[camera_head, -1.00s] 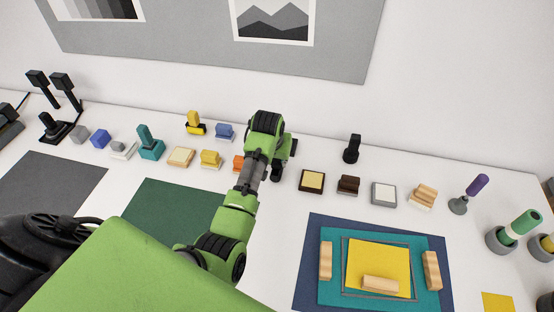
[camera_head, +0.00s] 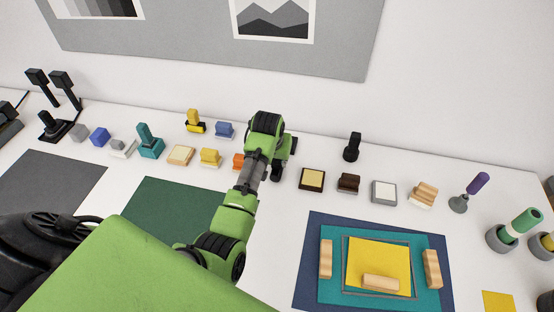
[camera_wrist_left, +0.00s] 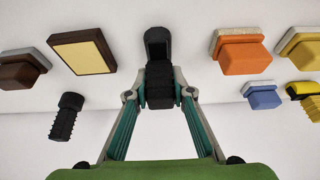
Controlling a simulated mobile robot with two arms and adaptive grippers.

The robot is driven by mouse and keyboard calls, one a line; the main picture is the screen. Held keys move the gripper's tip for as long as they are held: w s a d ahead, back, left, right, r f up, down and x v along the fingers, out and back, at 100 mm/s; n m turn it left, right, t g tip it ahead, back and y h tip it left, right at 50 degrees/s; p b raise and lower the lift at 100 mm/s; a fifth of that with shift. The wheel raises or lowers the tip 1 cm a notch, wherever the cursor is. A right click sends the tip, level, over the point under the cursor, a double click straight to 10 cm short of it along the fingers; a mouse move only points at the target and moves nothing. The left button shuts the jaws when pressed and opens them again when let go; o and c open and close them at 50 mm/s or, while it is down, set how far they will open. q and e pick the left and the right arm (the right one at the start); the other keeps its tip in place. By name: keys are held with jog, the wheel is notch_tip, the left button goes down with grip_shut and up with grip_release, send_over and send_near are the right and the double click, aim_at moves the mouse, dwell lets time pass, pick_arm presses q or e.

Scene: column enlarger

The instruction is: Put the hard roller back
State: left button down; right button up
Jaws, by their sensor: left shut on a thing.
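My left gripper (camera_wrist_left: 160,98) is shut on a black roller (camera_wrist_left: 158,48) in the left wrist view. Its ribbed black part is between the fingertips, and a smooth black block-like end shows beyond them. In the head view my left arm reaches to the back row of tools, and the gripper (camera_head: 277,158) is over a gap between the orange-based block and the cream-topped dark block. The arm hides most of the held roller there. I cannot tell whether it touches the table. My right gripper is not in view.
The orange block (camera_wrist_left: 240,56) and the cream-topped dark block (camera_wrist_left: 82,52) flank the held roller. A black ribbed-handled tool (camera_head: 352,148) stands behind to the right. A blue block (camera_head: 225,131) is to the left. A green mat (camera_head: 165,205) lies in front, clear of objects.

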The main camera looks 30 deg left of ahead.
pick_arm(q)
jog(key=shift+f, duration=0.1)
dwell(0.3)
jog(key=c, duration=1.7)
grip_release()
jog(key=shift+f, duration=0.1)
jog(key=shift+v, duration=4.05)
